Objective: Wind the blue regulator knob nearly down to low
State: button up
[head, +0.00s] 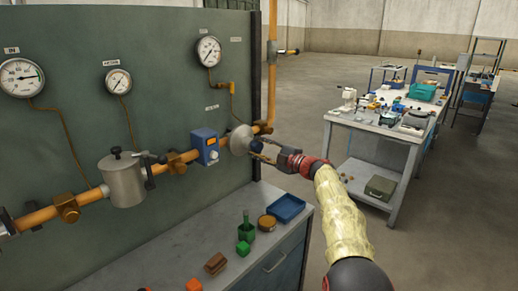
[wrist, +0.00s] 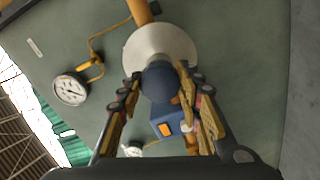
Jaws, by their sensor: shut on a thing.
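The blue regulator knob (wrist: 159,82) is a dark round knob in front of a pale grey disc-shaped housing (wrist: 160,43) on the orange pipe. In the head view the housing (head: 240,140) stands out from the panel, and the knob (head: 256,146) shows small at the fingertips. My gripper (head: 262,150) reaches in from the right. In the wrist view its two fingers (wrist: 158,92) are on either side of the knob, shut on it. The knob's pointer or any low marking is too small to read.
The green panel (head: 150,60) carries a gauge at left (head: 21,77), a gauge in the middle (head: 118,81) and a gauge near the regulator (head: 209,51). A blue box (head: 205,147) sits left of the housing. The bench below (head: 180,250) holds several small items and a blue tray (head: 287,208).

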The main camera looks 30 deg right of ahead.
jog(key=shift+f, duration=0.2)
dwell(0.5)
jog(key=o, duration=1.2)
jog(key=shift+r, duration=0.1)
jog(key=shift+c, duration=0.2)
jog(key=shift+n, duration=0.3)
